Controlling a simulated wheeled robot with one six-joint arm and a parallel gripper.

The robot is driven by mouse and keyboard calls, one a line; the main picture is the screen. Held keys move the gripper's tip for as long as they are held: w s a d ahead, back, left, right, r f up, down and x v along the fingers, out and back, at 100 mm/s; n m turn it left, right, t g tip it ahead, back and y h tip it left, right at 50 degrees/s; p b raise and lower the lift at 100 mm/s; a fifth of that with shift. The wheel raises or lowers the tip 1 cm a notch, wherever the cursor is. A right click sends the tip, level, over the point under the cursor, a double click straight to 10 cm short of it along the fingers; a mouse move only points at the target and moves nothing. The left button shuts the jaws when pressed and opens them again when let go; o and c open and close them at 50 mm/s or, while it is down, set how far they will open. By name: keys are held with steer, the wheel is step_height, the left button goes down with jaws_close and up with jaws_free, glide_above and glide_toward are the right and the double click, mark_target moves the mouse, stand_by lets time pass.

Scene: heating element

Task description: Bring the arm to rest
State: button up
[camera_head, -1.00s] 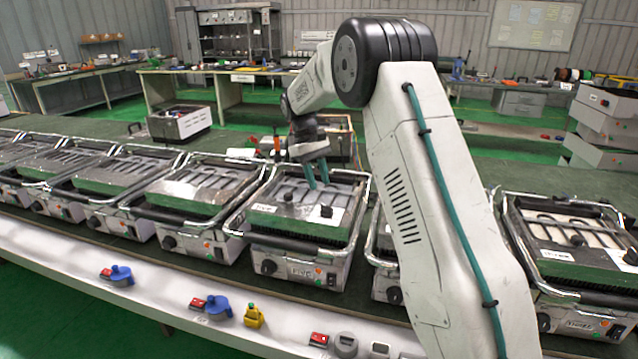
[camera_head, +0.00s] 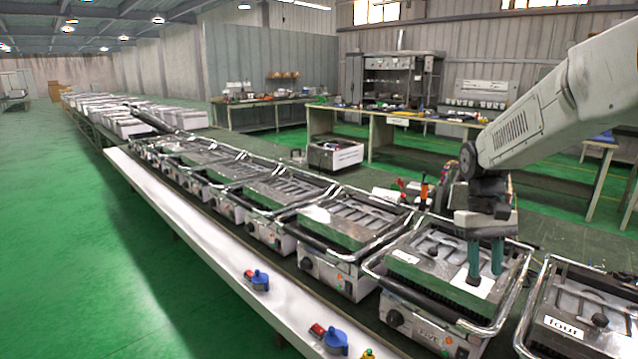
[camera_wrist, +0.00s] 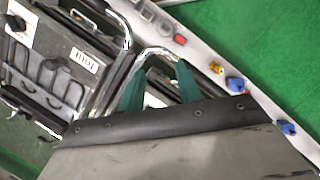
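My arm comes in from the upper right of the head view.
A grill marked "four" (camera_head: 590,325) is at the right; more grills run away to the left. A white ledge (camera_head: 205,240) in front carries a blue knob (camera_head: 258,281) and another blue knob (camera_head: 336,341). Green floor at the left is clear.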

steer(key=s+a+r+t, duration=0.1)
steer(key=s+a+r, duration=0.1)
steer(key=s, duration=0.7)
steer(key=s+a+r+t, duration=0.1)
steer(key=s+a+t, duration=0.1)
steer(key=s, duration=0.7)
steer(key=s+a+r+t, duration=0.2)
steer(key=s+a, duration=0.1)
steer(key=s, duration=0.6)
steer(key=shift+s+r, duration=0.3)
